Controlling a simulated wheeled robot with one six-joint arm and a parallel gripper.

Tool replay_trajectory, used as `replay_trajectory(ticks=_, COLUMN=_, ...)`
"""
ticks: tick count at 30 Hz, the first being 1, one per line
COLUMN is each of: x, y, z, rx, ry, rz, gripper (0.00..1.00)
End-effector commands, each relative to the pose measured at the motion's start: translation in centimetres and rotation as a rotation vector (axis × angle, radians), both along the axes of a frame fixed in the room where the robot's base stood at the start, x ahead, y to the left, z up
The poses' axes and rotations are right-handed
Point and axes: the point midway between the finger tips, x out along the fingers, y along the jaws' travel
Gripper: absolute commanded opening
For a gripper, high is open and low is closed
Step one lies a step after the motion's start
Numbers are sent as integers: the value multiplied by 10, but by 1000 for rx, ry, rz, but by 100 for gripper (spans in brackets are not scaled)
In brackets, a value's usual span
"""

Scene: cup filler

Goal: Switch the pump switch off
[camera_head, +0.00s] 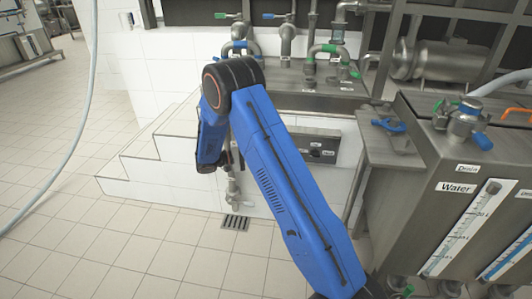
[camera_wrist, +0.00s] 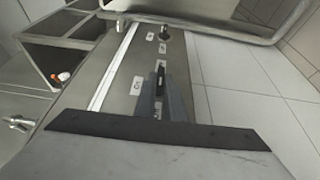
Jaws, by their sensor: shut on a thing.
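The steel switch panel (camera_head: 323,137) is on the tiled wall below the steel counter. In the wrist view the panel (camera_wrist: 122,87) runs up the picture with small white labels along it. A black switch handle (camera_wrist: 160,77) stands out from it between two labels, which are too blurred to read surely. My gripper (camera_wrist: 162,88) is at this handle, its grey fingers shut around it. A second dark knob (camera_wrist: 163,36) is farther along the panel, apart from my fingers. In the head view my blue arm hides part of the panel, and my fingertips do not show.
A steel tank with a Water label (camera_head: 456,188) stands at the right. Pipes with green-handled and blue-handled valves (camera_head: 283,17) rise above the counter. White tiled steps (camera_head: 150,150) are left of my arm. A floor drain (camera_head: 235,222) lies below. The tiled floor at left is mostly clear.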

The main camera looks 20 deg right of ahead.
Motion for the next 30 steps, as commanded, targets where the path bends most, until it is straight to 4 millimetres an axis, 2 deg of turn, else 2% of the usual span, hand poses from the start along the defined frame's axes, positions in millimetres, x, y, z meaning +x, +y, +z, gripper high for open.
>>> replay_trajectory(ticks=2, x=-1, y=0, z=-1, rx=1, ry=3, rz=-1, gripper=0)
replay_trajectory(ticks=3, x=-1, y=0, z=-1, rx=1, ry=3, rz=-1, gripper=19)
replay_trajectory(ticks=4, x=-1, y=0, z=-1, rx=1, ry=3, rz=-1, gripper=26)
replay_trajectory(ticks=5, x=-1, y=0, z=-1, rx=1, ry=3, rz=-1, gripper=28)
replay_trajectory(ticks=13, x=0, y=0, z=-1, rx=0, ry=1, rz=0, gripper=28)
replay_trajectory(ticks=17, x=1, y=7, z=-1, rx=0, ry=1, rz=1, gripper=28)
replay_trajectory(ticks=22, x=6, y=31, z=-1, rx=0, ry=1, rz=2, gripper=28)
replay_trajectory(ticks=30, x=17, y=84, z=-2, rx=1, ry=1, rz=3, gripper=28)
